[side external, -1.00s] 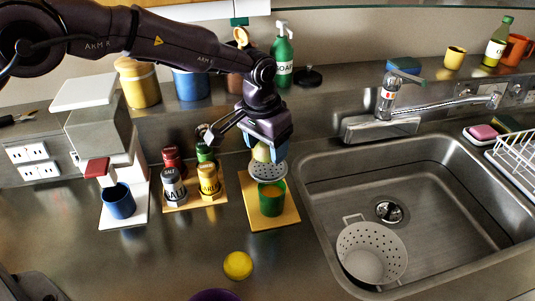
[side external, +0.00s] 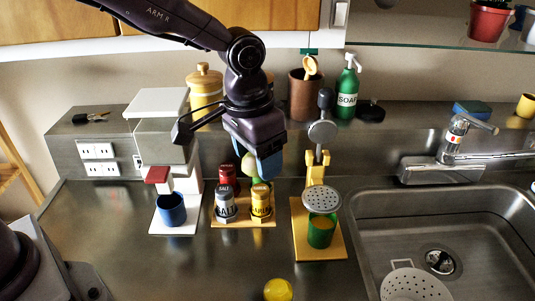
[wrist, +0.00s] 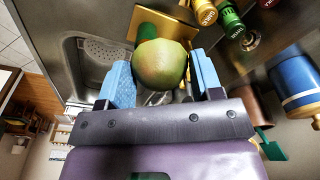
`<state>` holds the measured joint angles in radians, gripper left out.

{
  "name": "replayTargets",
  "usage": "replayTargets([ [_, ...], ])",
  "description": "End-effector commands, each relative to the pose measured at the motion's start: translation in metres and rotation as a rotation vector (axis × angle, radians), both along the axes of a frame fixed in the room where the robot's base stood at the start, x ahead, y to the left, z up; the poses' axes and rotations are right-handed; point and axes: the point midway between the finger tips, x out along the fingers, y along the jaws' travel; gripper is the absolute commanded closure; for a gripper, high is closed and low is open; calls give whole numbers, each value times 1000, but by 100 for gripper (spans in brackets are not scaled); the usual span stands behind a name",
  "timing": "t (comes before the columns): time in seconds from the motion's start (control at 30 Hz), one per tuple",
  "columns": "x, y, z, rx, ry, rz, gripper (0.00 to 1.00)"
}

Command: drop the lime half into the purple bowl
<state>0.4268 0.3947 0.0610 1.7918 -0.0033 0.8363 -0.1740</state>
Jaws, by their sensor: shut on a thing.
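The lime half (wrist: 160,63), green with a yellowish tinge, is held between the blue fingers of my gripper (wrist: 163,84) in the wrist view. Its cut face cannot be made out. In the side view my gripper (side external: 258,163) hangs in the air, its fingers pointing down, over or in front of the spice jars; the lime is mostly hidden there by the fingers. The purple bowl is not in view in either current frame.
Spice jars (side external: 225,203) stand on a wooden board. A yellow press (side external: 316,172) with a perforated disc (side external: 322,198) over a green cup (side external: 321,233) stands right of them. A yellow ball (side external: 278,290) lies in front.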

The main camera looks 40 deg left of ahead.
Motion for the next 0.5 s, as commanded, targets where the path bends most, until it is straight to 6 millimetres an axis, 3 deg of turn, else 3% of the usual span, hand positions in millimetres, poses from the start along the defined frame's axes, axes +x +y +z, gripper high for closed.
replayTargets([
  [0.27, -1, -3, 0, 0, 0, -7, 67],
  [0.37, -7, -16, -2, 0, 1, -41, 67],
  [0.5, -35, -53, -13, 1, 4, -159, 67],
])
